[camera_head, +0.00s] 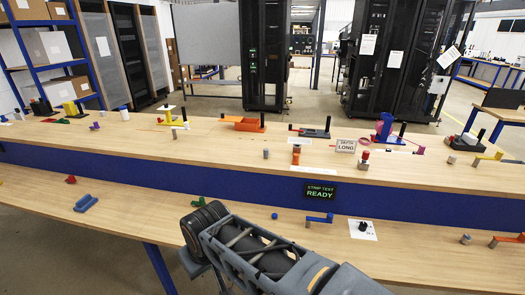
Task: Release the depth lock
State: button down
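A small sign reading "DEPTH" and "LONG" (345,146) stands on the upper bench right of the middle. Just right of it is a short grey post with a red part (363,160). Left of it stands an orange-and-grey post (296,155). No part is clearly marked as the depth lock, and I cannot tell which one it is. My grey arm fills the bottom middle, in front of the lower bench. Its gripper is not recognizable in this view.
The upper bench (235,160) carries an orange tray (246,124), a blue stand (384,128) and several small fixtures. A "STRIP TEST READY" display (321,193) hangs on the blue panel.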

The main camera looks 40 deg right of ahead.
aim_at(266, 151)
jog(key=i, duration=1)
